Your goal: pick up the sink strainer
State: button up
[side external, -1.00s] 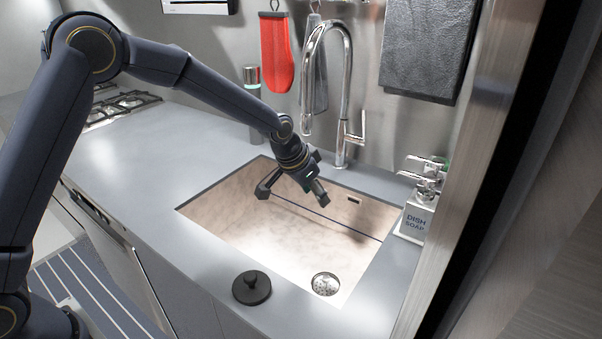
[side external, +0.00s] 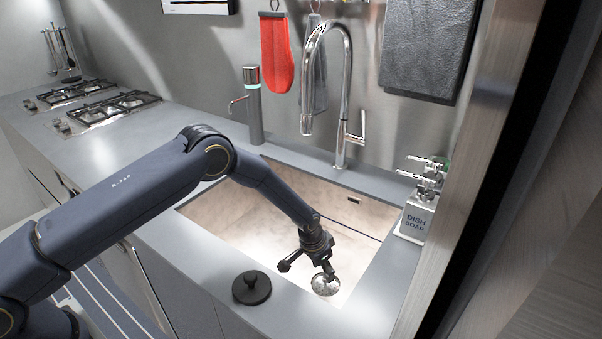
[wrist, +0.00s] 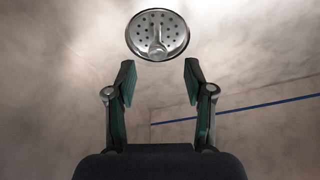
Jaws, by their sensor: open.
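The sink strainer (side external: 325,284) is a round silver metal disc with small holes, at the front right of the sink floor.
The sink basin (side external: 240,214) has walls around my gripper. A black round lid-like object with a knob (side external: 251,289) sits on the front counter. A dish soap dispenser (side external: 416,216) stands at the right, and a chrome faucet (side external: 346,95) rises behind the sink.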

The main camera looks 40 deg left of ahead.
aim_at(326, 282)
jog(key=x, duration=0.5)
jog(key=shift+s+d+f, duration=0.1)
jog(key=shift+s, duration=0.05)
jog(key=shift+c, duration=0.4)
grip_shut()
